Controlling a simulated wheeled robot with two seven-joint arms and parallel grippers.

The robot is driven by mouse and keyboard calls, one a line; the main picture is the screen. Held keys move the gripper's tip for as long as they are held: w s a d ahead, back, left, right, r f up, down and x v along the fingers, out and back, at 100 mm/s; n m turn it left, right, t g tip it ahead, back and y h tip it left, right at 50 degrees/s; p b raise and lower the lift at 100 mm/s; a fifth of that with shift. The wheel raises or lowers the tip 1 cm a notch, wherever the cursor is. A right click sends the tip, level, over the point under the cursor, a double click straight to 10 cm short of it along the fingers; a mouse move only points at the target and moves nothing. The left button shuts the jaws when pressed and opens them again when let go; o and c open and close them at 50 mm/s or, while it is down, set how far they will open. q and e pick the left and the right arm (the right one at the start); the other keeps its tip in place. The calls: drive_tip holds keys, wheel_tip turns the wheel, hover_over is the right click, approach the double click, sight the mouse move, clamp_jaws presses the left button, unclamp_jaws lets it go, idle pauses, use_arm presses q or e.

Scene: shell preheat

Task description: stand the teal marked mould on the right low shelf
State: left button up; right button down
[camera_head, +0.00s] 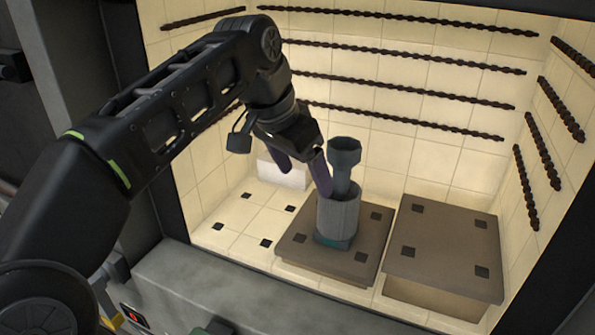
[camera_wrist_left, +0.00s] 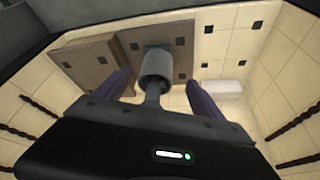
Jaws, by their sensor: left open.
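The mould (camera_head: 338,217) is a grey cylinder with a thin neck and flared top, standing upright on the left brown shelf (camera_head: 298,247). A teal mark (camera_head: 331,241) shows low at its front. The right low shelf (camera_head: 443,240) is bare on top. My left gripper (camera_head: 304,172) is open, its dark fingers by the mould's neck, one close to its left side. In the left wrist view the mould (camera_wrist_left: 156,66) lies in line between the two spread fingers (camera_wrist_left: 160,84); contact cannot be told. My right gripper is out of view.
Cream tiled walls (camera_head: 420,160) with dark twisted rods surround the shelves. A white block (camera_head: 283,174) sits at the back left. Tiled floor (camera_head: 243,225) left of the shelves is clear. A grey ledge (camera_head: 235,290) runs along the front.

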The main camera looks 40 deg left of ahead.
use_arm(q)
drive_tip(key=shift+s, duration=0.5)
